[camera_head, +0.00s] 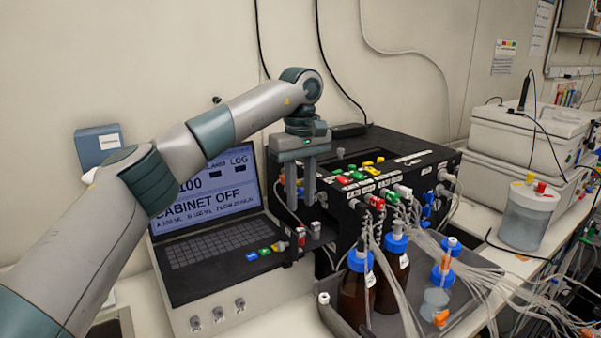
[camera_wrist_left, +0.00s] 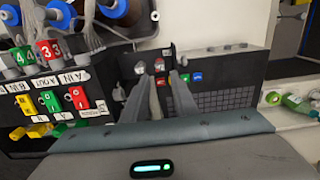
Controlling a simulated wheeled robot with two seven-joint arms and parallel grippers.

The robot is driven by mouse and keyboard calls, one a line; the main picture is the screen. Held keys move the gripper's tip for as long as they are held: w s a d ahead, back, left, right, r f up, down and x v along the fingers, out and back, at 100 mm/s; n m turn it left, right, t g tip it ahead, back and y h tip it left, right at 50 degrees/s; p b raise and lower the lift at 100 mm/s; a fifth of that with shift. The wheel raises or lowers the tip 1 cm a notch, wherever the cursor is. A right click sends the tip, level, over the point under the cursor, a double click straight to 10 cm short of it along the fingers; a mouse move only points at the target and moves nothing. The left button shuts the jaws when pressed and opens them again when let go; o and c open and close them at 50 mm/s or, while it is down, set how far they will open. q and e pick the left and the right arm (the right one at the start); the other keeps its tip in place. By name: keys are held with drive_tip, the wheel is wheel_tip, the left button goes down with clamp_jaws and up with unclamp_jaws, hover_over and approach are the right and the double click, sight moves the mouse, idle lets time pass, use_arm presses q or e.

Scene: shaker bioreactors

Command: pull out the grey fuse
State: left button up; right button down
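A small grey fuse (camera_head: 316,229) sits in a dark panel between the laptop-like console and the black device, beside a red-topped one (camera_head: 301,236). In the left wrist view two small round pale ends (camera_wrist_left: 139,68) show on that panel; I cannot tell surely which is the grey fuse. My left gripper (camera_head: 300,207) points down above the panel, its fingers apart and a little above the fuse. In the left wrist view its fingers (camera_wrist_left: 160,84) frame a pale strip I cannot identify. No fuse is visibly held. My right gripper is not in view.
The black device (camera_head: 400,150) with coloured connectors stands right of the gripper. Brown bottles with blue caps (camera_head: 357,285) and many clear tubes crowd the front right. The console (camera_head: 215,245) with a lit screen stands left. A thin cable hangs near the panel.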

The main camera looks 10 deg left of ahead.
sight(300, 229)
use_arm(q)
drive_tip(key=shift+f+p, duration=1.05)
drive_tip(key=shift+f, duration=2.9)
clamp_jaws()
drive_tip(key=shift+r+p, duration=0.8)
drive_tip(key=shift+r, duration=0.9)
drive_tip(key=shift+r+p, duration=0.75)
drive_tip(key=shift+r, duration=0.7)
